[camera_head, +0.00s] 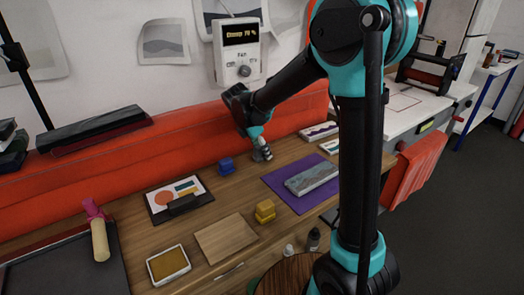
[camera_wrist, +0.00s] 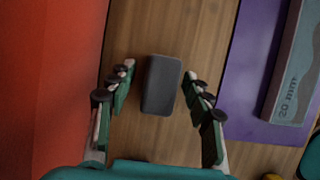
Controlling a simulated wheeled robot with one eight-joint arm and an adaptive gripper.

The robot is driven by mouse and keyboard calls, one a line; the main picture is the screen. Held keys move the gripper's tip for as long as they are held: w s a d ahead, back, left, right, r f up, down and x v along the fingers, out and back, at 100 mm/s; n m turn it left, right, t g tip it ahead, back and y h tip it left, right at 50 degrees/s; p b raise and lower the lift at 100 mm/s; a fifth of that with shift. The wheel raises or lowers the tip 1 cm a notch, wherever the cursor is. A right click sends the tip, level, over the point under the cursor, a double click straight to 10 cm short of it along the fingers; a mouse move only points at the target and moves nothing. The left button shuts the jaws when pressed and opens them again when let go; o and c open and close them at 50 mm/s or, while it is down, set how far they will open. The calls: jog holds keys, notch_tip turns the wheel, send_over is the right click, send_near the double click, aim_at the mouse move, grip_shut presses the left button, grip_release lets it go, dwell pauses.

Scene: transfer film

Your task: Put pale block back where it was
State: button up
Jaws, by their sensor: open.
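My gripper (camera_head: 262,153) is open, low over the wooden table near the red backrest. In the wrist view its fingers (camera_wrist: 160,74) stand on either side of a grey block (camera_wrist: 162,86), with a gap at each side. The block looks upright on the wood. A pale grey slab (camera_head: 312,178) lies on the purple mat (camera_head: 276,179), to the right of my gripper; in the wrist view the slab (camera_wrist: 293,80) is marked "20 mm". I cannot tell for sure which of these is the pale block.
A blue block (camera_head: 226,165) stands left of my gripper. Yellow blocks (camera_head: 265,211) sit in front of the mat, beside a bare wooden board (camera_head: 226,238). A yellow ink pad (camera_head: 168,264) and a print on a dark clipboard (camera_head: 160,211) lie left. The red backrest (camera_head: 180,150) runs close behind.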

jog(key=v, duration=1.2)
